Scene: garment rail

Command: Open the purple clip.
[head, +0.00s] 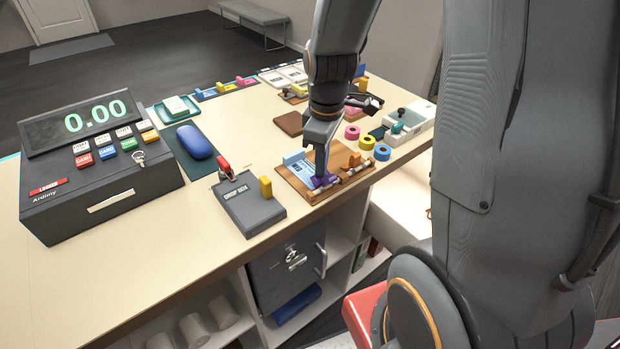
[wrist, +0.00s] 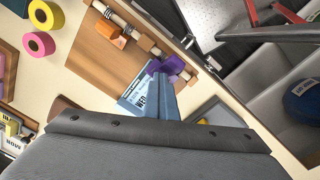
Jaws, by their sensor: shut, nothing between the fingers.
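The purple clip (head: 323,182) is on the rod at the front edge of a wooden board (head: 295,186) on the counter. In the wrist view the purple clip (wrist: 166,66) sits on the rod beside a small wooden block. My gripper (head: 321,172) points down at the clip, its fingers together and empty. In the wrist view the fingertips (wrist: 163,82) are right at the clip; I cannot tell whether they touch it. The fingers partly cover a light blue card (wrist: 137,99) on the board. Whether the clip's jaws are apart is hidden.
An orange clip (wrist: 112,33) is farther along the same rod. A dark grey device (head: 248,203) with a yellow block stands left of the board. Pink and yellow tape rolls (head: 382,152) lie to the right. The counter's front edge is close, with open shelves below.

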